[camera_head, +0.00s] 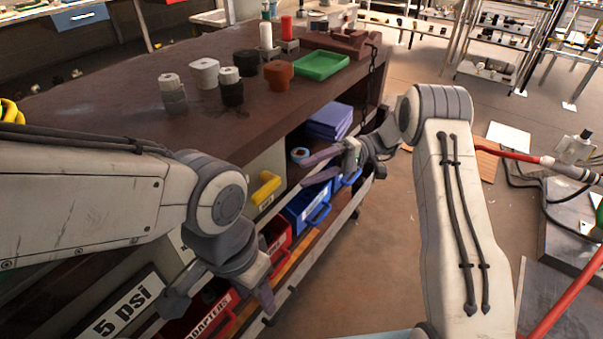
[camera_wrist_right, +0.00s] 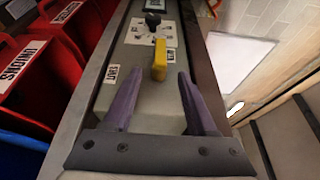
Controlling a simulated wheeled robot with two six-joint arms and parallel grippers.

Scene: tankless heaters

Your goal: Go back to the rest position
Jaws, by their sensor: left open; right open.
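My left gripper (camera_head: 218,300) hangs in front of the bench's lower shelf, near the red bin marked ADAPTERS. Its two fingers are spread and nothing shows between them. My right gripper (camera_head: 304,170) points left toward the bench's open side, close to the yellow handle (camera_head: 265,187). In the right wrist view the right gripper (camera_wrist_right: 158,88) has its two purple fingers apart and holds nothing. The yellow handle (camera_wrist_right: 160,60) stands on a grey panel beyond the fingertips, apart from them in the picture.
A brown workbench (camera_head: 110,105) carries several pipe fittings, a green tray (camera_head: 321,66) and a brown vise-like block. Below are blue bins (camera_head: 306,212), red bins and a purple stack (camera_head: 329,120). Floor (camera_head: 385,260) is open between my arms. Red pipes (camera_head: 567,302) stand at right.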

